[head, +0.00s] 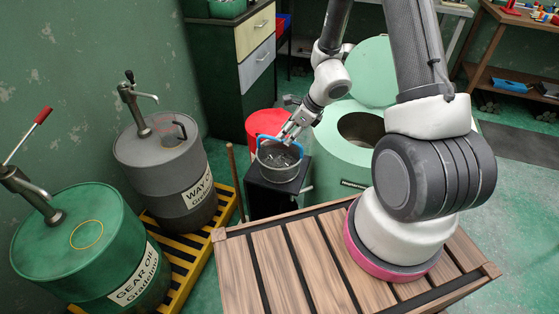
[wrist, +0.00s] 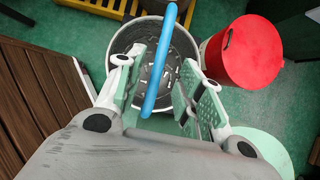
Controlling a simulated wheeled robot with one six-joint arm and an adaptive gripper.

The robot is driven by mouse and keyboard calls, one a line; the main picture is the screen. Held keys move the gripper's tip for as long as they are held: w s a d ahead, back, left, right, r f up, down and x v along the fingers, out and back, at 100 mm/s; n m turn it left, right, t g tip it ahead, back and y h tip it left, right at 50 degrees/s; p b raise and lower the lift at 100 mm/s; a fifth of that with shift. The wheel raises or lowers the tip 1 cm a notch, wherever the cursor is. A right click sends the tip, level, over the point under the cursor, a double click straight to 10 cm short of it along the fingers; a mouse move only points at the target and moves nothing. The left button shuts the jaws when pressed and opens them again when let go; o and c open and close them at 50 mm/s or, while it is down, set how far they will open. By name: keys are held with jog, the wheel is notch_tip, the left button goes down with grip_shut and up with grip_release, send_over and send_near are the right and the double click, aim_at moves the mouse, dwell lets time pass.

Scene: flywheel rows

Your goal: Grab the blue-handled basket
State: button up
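The basket (head: 279,172) is a grey round bin with small metal pieces inside, standing on a dark stand (head: 263,199). Its blue handle (head: 268,137) is raised over the rim. In the wrist view the blue handle (wrist: 162,65) runs up through the space between my fingers, with the basket (wrist: 122,42) below. My gripper (head: 289,134) is at the handle, over the basket's right side. In the wrist view my gripper (wrist: 157,72) is open, with a finger on each side of the handle and visible gaps to it.
A red bin (head: 264,123) stands right behind the basket. A mint-green round machine (head: 334,160) with an opening is close on the right. Grey and green drums (head: 190,205) stand on a yellow-black pallet at left. A slatted wooden surface (head: 260,262) lies in front.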

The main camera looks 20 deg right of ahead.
jog(key=x, duration=0.4)
jog(key=shift+a+r, duration=0.15)
jog(key=shift+a, duration=0.2)
jog(key=shift+w+a+f, duration=0.2)
jog(key=shift+w+f, duration=0.05)
jog(key=shift+f, duration=0.15)
jog(key=shift+f, duration=0.2)
grip_shut()
